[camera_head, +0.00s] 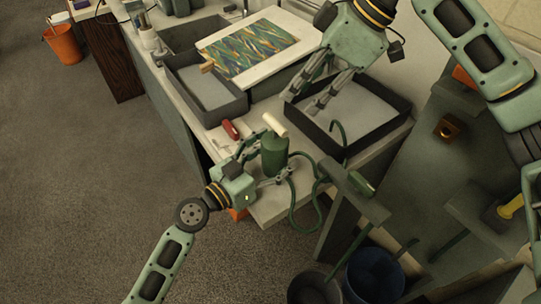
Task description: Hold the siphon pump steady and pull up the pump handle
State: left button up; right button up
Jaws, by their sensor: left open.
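The siphon pump has a green cylindrical body (274,155) and a cream handle (275,125) on top. It stands upright at the near end of the counter, with a green hose (294,215) looping to its right. My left gripper (268,163) is open, with its fingers on either side of the pump body. I cannot tell whether they touch it. My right gripper (308,100) points down over the right tray, above and to the right of the handle. Its fingers are apart with nothing between them.
A dark-rimmed tray (384,130) lies below my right gripper. Another tray (236,108) and a marbled sheet (250,48) are farther back. A red object (230,129) lies left of the pump. A blue bucket (373,272) stands below at the right.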

pick_arm(q)
jog(key=c, duration=1.4)
dwell(0.6)
